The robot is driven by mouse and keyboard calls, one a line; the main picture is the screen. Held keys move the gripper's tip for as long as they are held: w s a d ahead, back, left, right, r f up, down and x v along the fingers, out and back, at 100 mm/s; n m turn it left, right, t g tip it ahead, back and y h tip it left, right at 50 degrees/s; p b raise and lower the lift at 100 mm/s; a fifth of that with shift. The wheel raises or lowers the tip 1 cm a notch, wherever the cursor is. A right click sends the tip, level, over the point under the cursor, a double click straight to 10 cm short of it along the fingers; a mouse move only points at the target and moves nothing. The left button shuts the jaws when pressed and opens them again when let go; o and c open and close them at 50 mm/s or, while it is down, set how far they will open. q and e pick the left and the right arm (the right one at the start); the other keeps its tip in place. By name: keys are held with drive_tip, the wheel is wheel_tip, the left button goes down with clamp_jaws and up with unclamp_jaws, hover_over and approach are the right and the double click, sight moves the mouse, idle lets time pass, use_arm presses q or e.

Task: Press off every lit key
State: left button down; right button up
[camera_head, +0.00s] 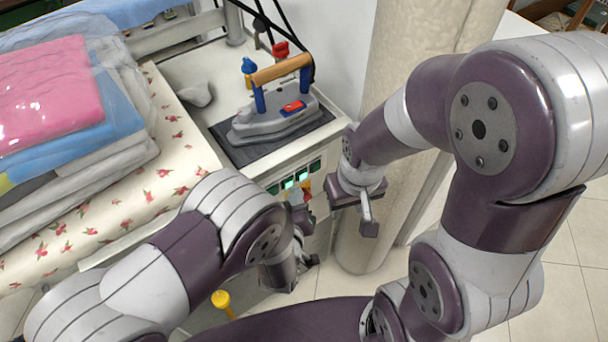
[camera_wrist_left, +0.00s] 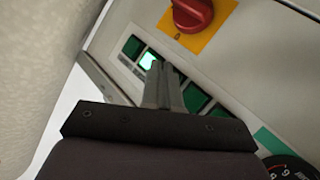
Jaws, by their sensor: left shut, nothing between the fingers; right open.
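A row of green keys is on the front panel of the ironing unit. One key (camera_wrist_left: 149,60) is brightly lit in the left wrist view. The keys beside it, such as the end key (camera_wrist_left: 132,46) and another key (camera_wrist_left: 195,97), are dark green. In the head view a bright green key (camera_head: 302,174) shows in the row. My left gripper (camera_wrist_left: 160,68) is shut and empty, its tips close beside the lit key and covering part of the row; I cannot tell whether they touch. My right gripper (camera_head: 358,210) is open and empty, right of the panel.
A red knob (camera_wrist_left: 192,12) on a yellow plate sits close to the keys. An iron (camera_head: 275,115) rests on a dark pad above the panel. A thick beige column (camera_head: 420,60) stands at the right. Folded, wrapped clothes (camera_head: 50,95) lie at the left.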

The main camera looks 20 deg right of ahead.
use_arm(q)
drive_tip(key=shift+w, duration=0.15)
drive_tip(key=shift+w+a, duration=0.15)
drive_tip(key=shift+w, duration=0.15)
idle(0.4)
drive_tip(key=shift+s, duration=0.45)
